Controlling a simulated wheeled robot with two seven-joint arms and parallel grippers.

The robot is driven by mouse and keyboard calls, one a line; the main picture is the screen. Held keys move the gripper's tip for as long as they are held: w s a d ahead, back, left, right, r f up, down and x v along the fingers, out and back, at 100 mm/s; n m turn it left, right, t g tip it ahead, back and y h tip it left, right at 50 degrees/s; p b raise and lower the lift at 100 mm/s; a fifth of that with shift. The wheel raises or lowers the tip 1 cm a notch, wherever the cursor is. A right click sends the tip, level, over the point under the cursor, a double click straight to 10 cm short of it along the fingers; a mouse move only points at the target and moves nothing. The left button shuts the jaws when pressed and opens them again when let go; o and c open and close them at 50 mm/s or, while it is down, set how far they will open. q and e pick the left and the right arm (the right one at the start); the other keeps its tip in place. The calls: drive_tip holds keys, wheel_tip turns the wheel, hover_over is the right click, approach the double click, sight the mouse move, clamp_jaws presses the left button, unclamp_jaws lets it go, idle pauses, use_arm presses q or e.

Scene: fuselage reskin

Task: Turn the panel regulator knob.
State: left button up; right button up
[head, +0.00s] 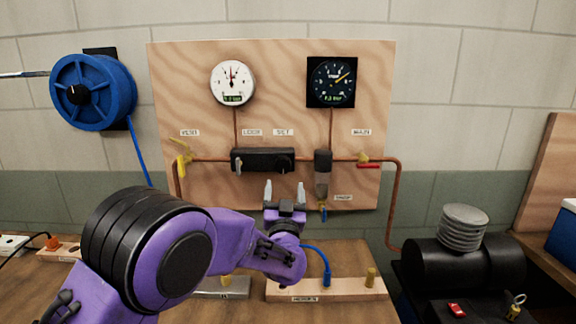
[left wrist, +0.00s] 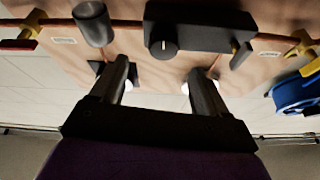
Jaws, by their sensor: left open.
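The regulator is a black box (head: 252,160) on the plywood panel (head: 375,80), with a round black knob (head: 284,162) at its right end below the SET label. In the left wrist view, which is upside down, the knob (left wrist: 163,48) shows a pale index line, and the box (left wrist: 205,28) spans the top. My left gripper (head: 285,190) is open and empty, fingers pointing at the panel just below the knob in the head view. In the left wrist view its fingertips (left wrist: 160,72) stand apart, with the knob beyond the gap. My right gripper is not in view.
A white dial (head: 232,82) and a black dial (head: 331,82) hang above. A filter cylinder (head: 323,170) stands close right of the knob. A yellow valve handle (head: 182,165) and a red one (head: 368,166) flank the copper pipe. A blue hose reel (head: 95,92) hangs left.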

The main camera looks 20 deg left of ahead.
sight(283, 167)
use_arm(q)
drive_tip(key=r, duration=0.1)
drive_tip(key=w+a+r+p, duration=0.1)
drive_tip(key=w+r, duration=0.1)
drive_tip(key=shift+w+a, duration=0.2)
drive_tip(key=shift+a, duration=0.05)
drive_tip(key=w+p, duration=0.1)
drive_tip(key=w, duration=0.1)
drive_tip(key=w+a, duration=0.1)
drive_tip(key=w, duration=0.1)
drive_tip(key=shift+w+a+p, duration=0.1)
drive_tip(key=shift+w+p, duration=0.25)
drive_tip(key=shift+w, duration=0.1)
drive_tip(key=shift+s+r, duration=0.3)
drive_tip(key=shift+w+f, duration=0.1)
drive_tip(key=c, duration=1)
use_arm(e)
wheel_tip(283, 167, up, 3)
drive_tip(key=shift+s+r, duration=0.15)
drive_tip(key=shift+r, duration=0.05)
